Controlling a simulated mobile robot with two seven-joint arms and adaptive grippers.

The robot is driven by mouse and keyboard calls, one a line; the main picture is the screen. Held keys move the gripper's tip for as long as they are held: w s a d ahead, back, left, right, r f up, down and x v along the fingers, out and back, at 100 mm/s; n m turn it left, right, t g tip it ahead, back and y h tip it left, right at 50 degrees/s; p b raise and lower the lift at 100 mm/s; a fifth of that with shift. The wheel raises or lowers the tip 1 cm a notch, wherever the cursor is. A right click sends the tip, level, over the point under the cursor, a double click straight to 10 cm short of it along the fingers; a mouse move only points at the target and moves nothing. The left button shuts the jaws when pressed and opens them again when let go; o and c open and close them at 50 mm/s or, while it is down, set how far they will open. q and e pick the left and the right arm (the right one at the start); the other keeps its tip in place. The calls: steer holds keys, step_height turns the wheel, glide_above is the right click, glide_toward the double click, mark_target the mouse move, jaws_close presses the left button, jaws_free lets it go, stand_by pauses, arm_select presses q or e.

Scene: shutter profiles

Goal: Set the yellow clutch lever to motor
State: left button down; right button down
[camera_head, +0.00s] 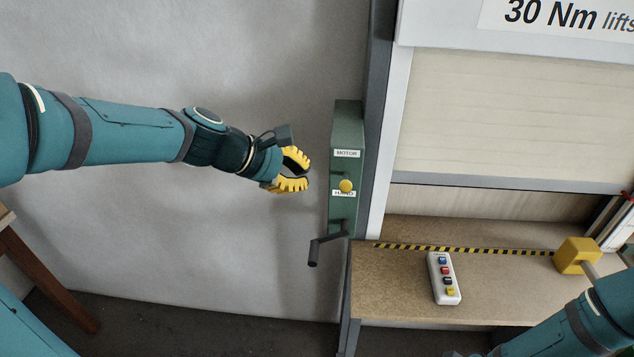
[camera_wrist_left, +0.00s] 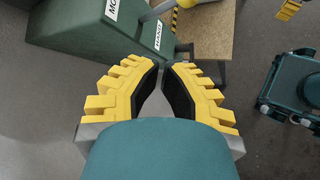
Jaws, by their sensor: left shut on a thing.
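The yellow clutch lever (camera_head: 346,186) shows its round knob at the HAND label, below the MOTOR label, on the front of the green box (camera_head: 346,125). The box and both labels, partly cut off, also show in the left wrist view (camera_wrist_left: 85,28). My left gripper (camera_head: 307,173) is left of the box, at about the knob's height and apart from it in the picture. Its yellow fingers (camera_wrist_left: 161,66) come close together at the tips; I make out nothing between them. Part of my right gripper's yellow finger (camera_wrist_left: 290,9) shows at the wrist view's top edge.
A dark crank handle (camera_head: 315,250) hangs below the box. The bench (camera_head: 400,290) to the right carries a white button pendant (camera_head: 444,278) and a yellow mallet head (camera_head: 577,255). A shutter (camera_head: 500,120) stands behind. The wall side left of the box is free.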

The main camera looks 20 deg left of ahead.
arm_select(q)
steer(key=v, duration=0.4)
steer(key=shift+w+a+r, duration=0.15)
steer(key=shift+w, duration=0.15)
